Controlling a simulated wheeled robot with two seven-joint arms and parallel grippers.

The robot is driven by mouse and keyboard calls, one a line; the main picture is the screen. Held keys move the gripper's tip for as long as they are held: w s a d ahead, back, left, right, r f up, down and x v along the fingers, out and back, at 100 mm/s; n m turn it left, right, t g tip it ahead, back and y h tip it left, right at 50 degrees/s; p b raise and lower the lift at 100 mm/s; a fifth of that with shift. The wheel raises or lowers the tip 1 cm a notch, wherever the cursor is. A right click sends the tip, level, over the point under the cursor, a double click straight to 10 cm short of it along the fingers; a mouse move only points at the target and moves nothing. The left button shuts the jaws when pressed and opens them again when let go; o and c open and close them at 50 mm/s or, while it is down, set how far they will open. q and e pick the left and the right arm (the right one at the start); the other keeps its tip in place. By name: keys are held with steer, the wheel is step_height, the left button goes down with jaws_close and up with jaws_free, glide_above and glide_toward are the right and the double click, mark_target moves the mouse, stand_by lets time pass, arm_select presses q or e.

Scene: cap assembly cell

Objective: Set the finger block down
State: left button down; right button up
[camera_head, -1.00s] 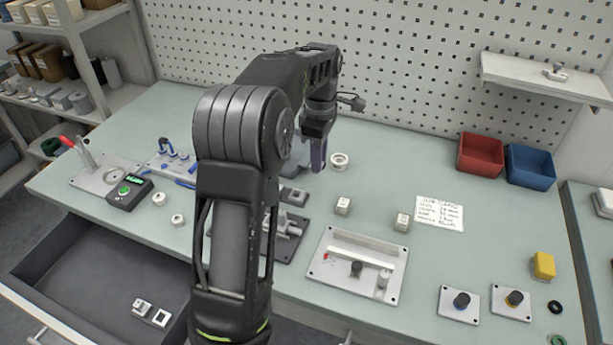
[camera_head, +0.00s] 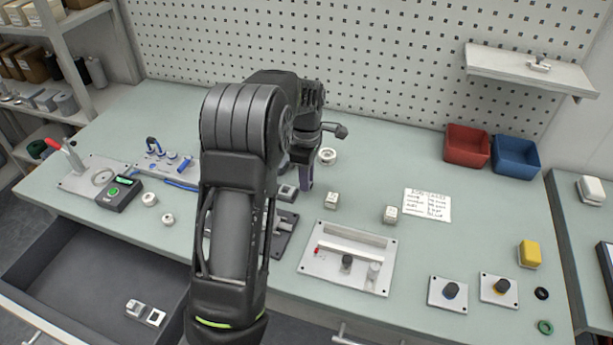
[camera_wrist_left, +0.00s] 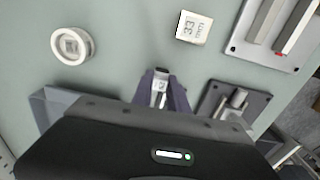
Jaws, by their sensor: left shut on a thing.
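My left gripper (camera_head: 305,184) points down over the middle of the bench. In the left wrist view its purple-grey fingers (camera_wrist_left: 162,92) are shut on a small light block with a dark mark, the finger block (camera_wrist_left: 160,87). In the head view the block is hidden by the gripper and arm. The fingertips are close above the bench top; I cannot tell whether the block touches it. My right gripper is not in view.
A white ring (camera_head: 327,156) lies behind the gripper. A dark grey plate with a clamp (camera_wrist_left: 232,103) is close beside the fingers. Red (camera_head: 467,146) and blue (camera_head: 515,155) bins stand farther right.

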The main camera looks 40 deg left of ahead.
arm_select(q)
steer(key=shift+f, duration=0.2)
steer(key=c, duration=1.3)
jaws_free()
steer(key=shift+r, duration=0.1)
steer(key=shift+r, duration=0.15)
step_height(320, 180, up, 12)
steer(key=shift+b, duration=0.45)
